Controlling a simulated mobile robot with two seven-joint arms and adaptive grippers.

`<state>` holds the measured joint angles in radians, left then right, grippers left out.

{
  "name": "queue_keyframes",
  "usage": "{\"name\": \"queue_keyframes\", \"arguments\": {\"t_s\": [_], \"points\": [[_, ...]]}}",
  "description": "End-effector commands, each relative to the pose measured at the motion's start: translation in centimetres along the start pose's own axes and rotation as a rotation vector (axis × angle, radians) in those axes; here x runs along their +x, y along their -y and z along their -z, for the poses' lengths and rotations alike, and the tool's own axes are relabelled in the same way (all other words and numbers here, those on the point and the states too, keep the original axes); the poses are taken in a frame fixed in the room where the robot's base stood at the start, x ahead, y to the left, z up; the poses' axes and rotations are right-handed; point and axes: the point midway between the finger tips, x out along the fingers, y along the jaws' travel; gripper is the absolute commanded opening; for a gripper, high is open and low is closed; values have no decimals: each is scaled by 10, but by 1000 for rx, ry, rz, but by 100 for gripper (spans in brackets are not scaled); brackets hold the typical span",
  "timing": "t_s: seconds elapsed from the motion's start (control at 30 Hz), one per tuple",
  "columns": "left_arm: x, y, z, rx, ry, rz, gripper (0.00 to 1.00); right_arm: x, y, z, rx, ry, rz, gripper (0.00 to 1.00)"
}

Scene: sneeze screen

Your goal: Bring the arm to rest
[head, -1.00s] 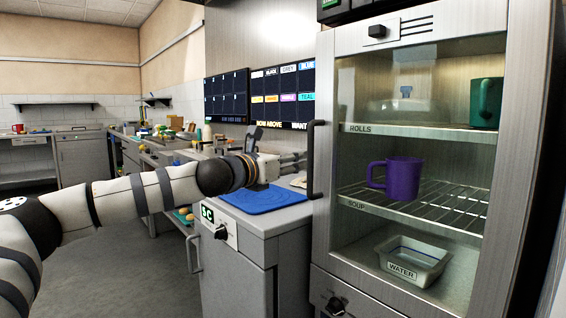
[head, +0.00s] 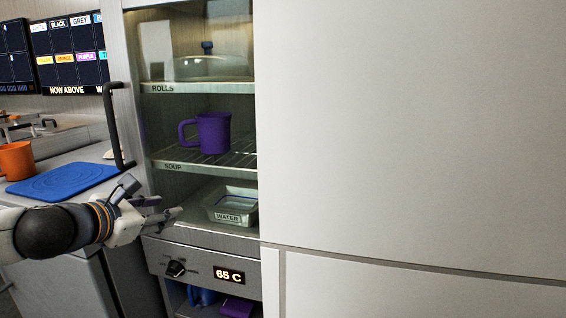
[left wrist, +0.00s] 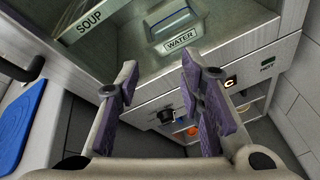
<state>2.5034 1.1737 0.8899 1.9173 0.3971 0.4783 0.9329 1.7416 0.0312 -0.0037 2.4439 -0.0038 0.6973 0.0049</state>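My left gripper (head: 165,212) is in front of the lower part of the glass-fronted cabinet (head: 200,242), just below the level of the water pan (head: 232,205). In the left wrist view, the fingers of my left gripper (left wrist: 160,72) stand wide apart with nothing between them. The cabinet's front lies beyond them; whether they touch it I cannot tell. My right gripper is not in view.
A purple mug (head: 213,132) stands on the soup shelf, below a domed lid (head: 208,66). A black handle (head: 113,125) sticks out left. A blue mat (head: 62,182) and orange mug (head: 15,160) are on the counter. A pale panel (head: 420,130) fills the right.

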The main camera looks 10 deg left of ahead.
Motion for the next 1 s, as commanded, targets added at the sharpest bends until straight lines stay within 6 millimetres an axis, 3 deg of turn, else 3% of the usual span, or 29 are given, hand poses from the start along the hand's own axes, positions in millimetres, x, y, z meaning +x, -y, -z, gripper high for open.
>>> {"name": "queue_keyframes", "arguments": {"t_s": [0.03, 0.13, 0.23, 0.3, 0.37, 0.43, 0.53, 0.6, 0.7, 0.83, 1.0], "points": [[4, 44, 10, 121, -43, 84, 35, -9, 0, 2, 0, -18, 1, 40], [0, 134, 52, 384, -122, 271, 35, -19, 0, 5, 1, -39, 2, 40], [-27, 218, 100, 652, -166, 479, 35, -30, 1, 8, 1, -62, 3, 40], [-59, 269, 136, 841, -175, 636, 35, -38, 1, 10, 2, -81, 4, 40], [-95, 306, 166, 1004, -166, 778, 35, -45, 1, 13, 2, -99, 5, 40], [-145, 340, 200, 1193, -133, 954, 35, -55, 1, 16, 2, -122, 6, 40], [-226, 369, 242, 1456, -41, 1213, 35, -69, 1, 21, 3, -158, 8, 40], [-279, 375, 265, 1615, 46, 1381, 35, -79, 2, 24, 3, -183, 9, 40], [-338, 372, 285, 1784, 176, 1570, 35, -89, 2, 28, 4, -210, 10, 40], [-377, 364, 297, 1887, 286, 1703, 35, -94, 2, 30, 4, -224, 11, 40], [-383, 364, 300, 1899, 307, 1728, 35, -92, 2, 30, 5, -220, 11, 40]]}}
